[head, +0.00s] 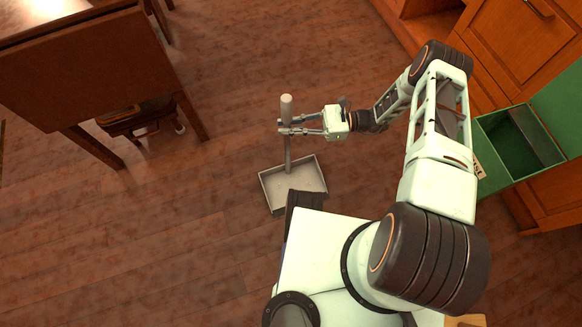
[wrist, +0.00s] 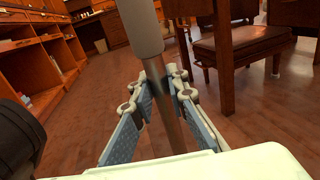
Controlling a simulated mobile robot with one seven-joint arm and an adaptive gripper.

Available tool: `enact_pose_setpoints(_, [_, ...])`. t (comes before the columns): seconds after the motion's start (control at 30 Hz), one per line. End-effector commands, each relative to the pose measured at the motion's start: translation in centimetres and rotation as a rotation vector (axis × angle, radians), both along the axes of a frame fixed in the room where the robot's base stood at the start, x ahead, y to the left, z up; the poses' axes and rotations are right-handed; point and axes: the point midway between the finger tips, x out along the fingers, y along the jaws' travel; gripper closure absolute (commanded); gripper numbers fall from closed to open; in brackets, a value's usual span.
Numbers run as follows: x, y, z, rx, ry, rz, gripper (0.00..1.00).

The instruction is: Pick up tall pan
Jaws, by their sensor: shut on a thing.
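The tall pan (head: 308,181) is a shallow grey rectangular dustpan with a long upright handle. In the head view it is near the floor just in front of my base, and I cannot tell whether it touches the floor. My gripper (head: 286,126) is shut on the handle's thin shaft, just below the thick pale grip. In the wrist view the handle (wrist: 141,28) runs down between the blue-padded fingers of my gripper (wrist: 165,100). The pan's tray is hidden in the wrist view.
A wooden table (head: 85,65) stands at upper left, with a dark-seated stool (head: 140,117) beneath its edge. Wooden cabinets (head: 520,45) are at right, with an open green box (head: 505,150) beside them. The wood floor left of the pan is clear.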

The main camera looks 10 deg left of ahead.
Motion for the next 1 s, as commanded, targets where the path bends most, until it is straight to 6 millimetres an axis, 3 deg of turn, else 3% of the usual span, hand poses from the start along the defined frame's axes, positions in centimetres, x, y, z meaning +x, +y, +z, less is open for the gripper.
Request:
enact_pose_setpoints(0.27, [0.1,0.0,1.3,0.005,0.0,-0.001,1.0])
enact_pose_setpoints(0.7, [0.1,0.0,8.7,0.005,0.0,-0.001,1.0])
enact_pose_setpoints(1.0, [0.0,0.1,10.3,0.005,0.0,0.0,1.0])
